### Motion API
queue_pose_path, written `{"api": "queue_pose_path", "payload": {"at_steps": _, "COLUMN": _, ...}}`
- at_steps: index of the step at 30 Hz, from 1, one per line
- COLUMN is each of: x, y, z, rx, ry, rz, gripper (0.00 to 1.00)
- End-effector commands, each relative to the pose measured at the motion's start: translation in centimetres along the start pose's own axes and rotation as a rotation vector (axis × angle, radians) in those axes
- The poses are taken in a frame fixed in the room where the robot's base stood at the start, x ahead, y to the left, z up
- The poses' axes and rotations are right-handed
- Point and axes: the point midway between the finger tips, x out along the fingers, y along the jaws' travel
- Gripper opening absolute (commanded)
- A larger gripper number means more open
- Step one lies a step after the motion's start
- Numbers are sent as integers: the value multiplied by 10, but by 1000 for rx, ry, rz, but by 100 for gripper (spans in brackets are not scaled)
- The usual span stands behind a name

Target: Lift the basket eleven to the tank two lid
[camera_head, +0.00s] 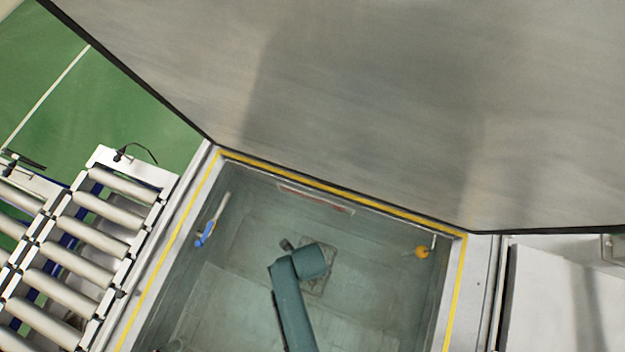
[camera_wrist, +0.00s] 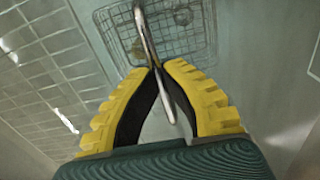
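My gripper (camera_wrist: 158,72) has yellow ribbed fingers closed on a thin metal bar (camera_wrist: 146,30), which runs between the fingertips. The bar looks like a basket handle. A small wire grid (camera_wrist: 180,38) lies beyond the fingertips; I cannot tell whether it is basket eleven or a grate. In the head view my teal arm reaches down into the open tank (camera_head: 232,158), over a square grid (camera_head: 322,280) near its floor. The fingers are hidden there. A large grey metal panel (camera_head: 380,100), apparently a lid, fills the top of the head view. No numbers are readable.
A roller conveyor (camera_head: 88,235) stands left of the tank. Inside the tank are a blue-ended fitting (camera_head: 206,234) at left and an orange ball (camera_head: 422,252) at right. A pale surface (camera_head: 565,300) lies at right. Green floor (camera_head: 110,100) is clear at upper left.

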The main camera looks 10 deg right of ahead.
Motion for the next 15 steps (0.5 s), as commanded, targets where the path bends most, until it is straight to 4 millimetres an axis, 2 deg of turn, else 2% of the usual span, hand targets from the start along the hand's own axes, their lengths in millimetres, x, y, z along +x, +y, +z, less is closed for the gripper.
{"api": "queue_pose_path", "payload": {"at_steps": 1, "x": -12, "y": -1, "z": 1, "rx": 0, "ry": -1, "rz": -3, "gripper": 0}}
{"api": "queue_pose_path", "payload": {"at_steps": 15, "x": -59, "y": -1, "z": 1, "rx": 0, "ry": -2, "rz": -3, "gripper": 0}}
